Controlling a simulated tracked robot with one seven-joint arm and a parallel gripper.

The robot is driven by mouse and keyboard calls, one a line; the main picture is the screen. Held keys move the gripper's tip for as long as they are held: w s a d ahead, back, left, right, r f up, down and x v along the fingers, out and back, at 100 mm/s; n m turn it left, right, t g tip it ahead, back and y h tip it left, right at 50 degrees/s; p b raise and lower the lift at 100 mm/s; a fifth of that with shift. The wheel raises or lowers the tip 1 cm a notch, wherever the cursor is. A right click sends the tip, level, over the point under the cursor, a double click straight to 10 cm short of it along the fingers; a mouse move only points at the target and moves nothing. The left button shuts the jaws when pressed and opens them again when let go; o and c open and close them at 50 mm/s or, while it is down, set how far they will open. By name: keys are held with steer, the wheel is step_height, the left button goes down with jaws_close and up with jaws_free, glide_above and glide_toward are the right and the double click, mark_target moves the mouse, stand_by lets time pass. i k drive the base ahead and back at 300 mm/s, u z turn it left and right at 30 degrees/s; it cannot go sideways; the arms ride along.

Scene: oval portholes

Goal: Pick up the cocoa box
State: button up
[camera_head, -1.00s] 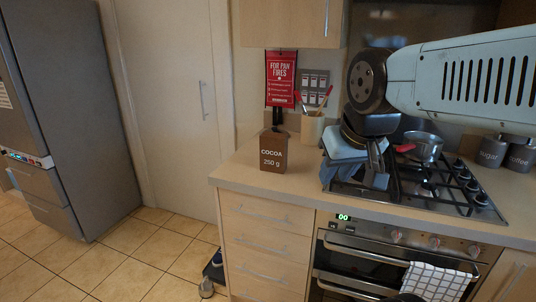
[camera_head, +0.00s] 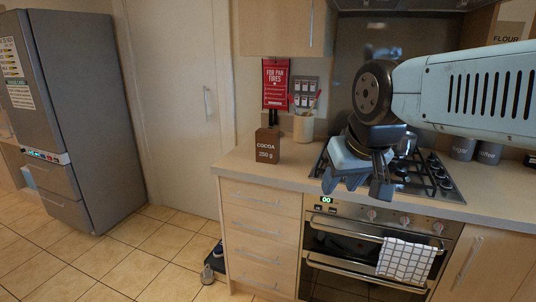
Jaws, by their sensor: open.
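The cocoa box (camera_head: 267,151) is a brown upright carton labelled "COCOA 250 g". It stands on the left part of the counter (camera_head: 237,166), near its left end. My gripper (camera_head: 355,188) is to the right of the box, in front of the hob, with its light blue-grey fingers pointing down. It is open, empty and clearly apart from the box. My wrist hides part of the hob and the pan on it.
The gas hob (camera_head: 437,180) lies to the right, above an oven with a checked towel (camera_head: 405,260). A wall cupboard (camera_head: 278,28) hangs above the box.

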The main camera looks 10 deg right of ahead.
mark_target(267, 140)
steer(key=z, duration=0.25)
steer(key=i, duration=0.95)
steer(key=z, duration=0.2)
